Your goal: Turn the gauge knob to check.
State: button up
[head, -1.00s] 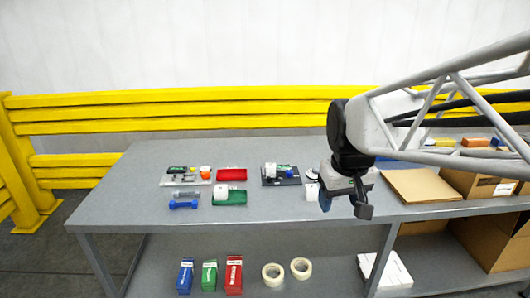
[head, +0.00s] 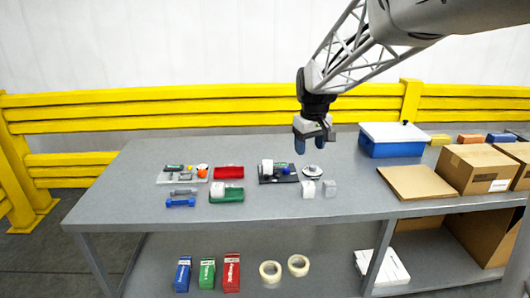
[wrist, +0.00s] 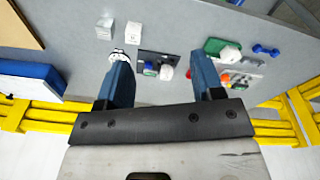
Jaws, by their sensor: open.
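My gripper (head: 313,145) is open and empty, pointing down above the back of the grey table. A small round pale disc with a dark centre (head: 313,170) lies on the table below it; it may be the gauge, but its knob is too small to make out. In the wrist view the disc (wrist: 118,53) shows at the tip of the left finger, partly hidden by it. A dark plate (head: 291,179) carrying a white round part (head: 267,166) lies left of the disc. In the wrist view the plate (wrist: 146,57) appears between the fingers, apart from them.
Two white blocks (head: 308,189) (head: 330,188) stand in front of the disc. Left are a red tray (head: 229,172), a green tray (head: 235,197) and a blue dumbbell-shaped part (head: 180,202). Right are a blue box (head: 392,149) and cardboard (head: 417,183). The table's left end is clear.

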jog(key=w+f+n, duration=0.1)
jog(key=w+f, duration=0.3)
jog(key=w, duration=0.5)
jog(key=w+f+n, duration=0.1)
jog(key=w+f, duration=0.3)
jog(key=w, duration=0.5)
jog(key=n+g, duration=0.1)
jog(key=n, duration=0.1)
send_near(286, 168)
jog(key=shift+s+f, duration=0.45)
jog(key=shift+f, duration=0.05)
jog(key=shift+w+f+n, duration=0.3)
jog(key=shift+w+f, duration=0.1)
jog(key=shift+f, duration=0.1)
jog(key=shift+f, duration=0.1)
jog(key=shift+f, duration=3.8)
jog(key=c, duration=0.9)
